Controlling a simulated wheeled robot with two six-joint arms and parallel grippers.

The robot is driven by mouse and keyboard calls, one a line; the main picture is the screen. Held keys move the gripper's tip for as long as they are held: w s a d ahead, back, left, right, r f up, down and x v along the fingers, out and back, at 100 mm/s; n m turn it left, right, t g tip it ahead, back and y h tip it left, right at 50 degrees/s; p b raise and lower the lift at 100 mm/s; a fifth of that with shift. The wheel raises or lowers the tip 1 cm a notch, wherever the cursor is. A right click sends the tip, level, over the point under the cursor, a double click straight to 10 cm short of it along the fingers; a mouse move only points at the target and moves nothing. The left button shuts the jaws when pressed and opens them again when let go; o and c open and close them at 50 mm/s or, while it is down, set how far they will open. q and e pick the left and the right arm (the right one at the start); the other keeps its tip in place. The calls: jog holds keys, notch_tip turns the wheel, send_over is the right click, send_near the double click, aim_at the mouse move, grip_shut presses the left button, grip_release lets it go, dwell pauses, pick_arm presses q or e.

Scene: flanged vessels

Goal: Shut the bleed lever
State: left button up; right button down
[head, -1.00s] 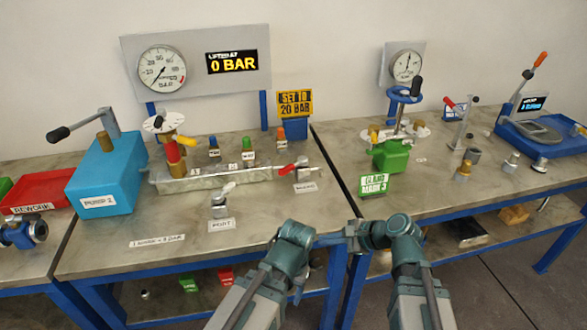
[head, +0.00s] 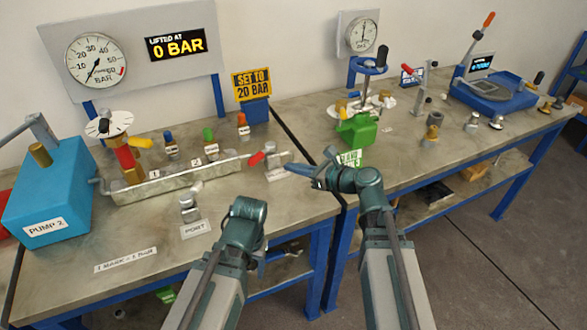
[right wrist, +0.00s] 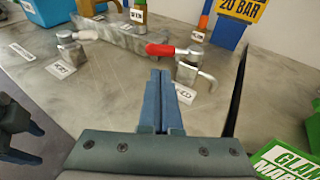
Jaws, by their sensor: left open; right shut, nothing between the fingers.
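The bleed lever (head: 257,159) has a red handle. It sits at the right end of the long metal manifold (head: 175,183), on the left bench, with the handle pointing left. The red handle also shows in the right wrist view (right wrist: 160,49), lying roughly level beyond my fingertips. My right gripper (head: 290,168) is shut and empty, just right of the bleed fitting. In the right wrist view its closed fingers (right wrist: 160,74) point toward the lever, with a visible gap. My left gripper (head: 285,252) is open and low near the bench's front edge, away from the lever.
The bleed label (right wrist: 184,93) lies beside my right fingers. A green block (head: 358,130) stands right of my right gripper, and a yellow sign (head: 252,84) on a blue stand behind. The PORT fitting (head: 189,208) stands left. The left bench's front is mostly clear; the display reads 0 BAR.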

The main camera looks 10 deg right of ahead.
jog(key=b, duration=0.2)
send_near(252, 158)
jog(key=w+a+f, duration=0.1)
jog(key=w+a, duration=0.1)
jog(key=w, duration=0.1)
jog(key=w+a+f, duration=0.1)
jog(key=shift+w+f, duration=0.2)
jog(key=shift+f, duration=0.1)
jog(key=shift+a+m+t+h, duration=0.3)
jog(key=shift+m+t+h, duration=0.1)
jog(key=shift+w+a+m+t+h, duration=0.25)
jog(key=shift+a+m+t+h, duration=0.6)
jog(key=shift+m+h, duration=0.15)
jog(key=shift+w+a, duration=0.15)
jog(key=shift+w, duration=0.1)
jog(key=shift+w+a, duration=0.55)
jog(key=shift+a, duration=0.15)
jog(key=shift+w, duration=0.1)
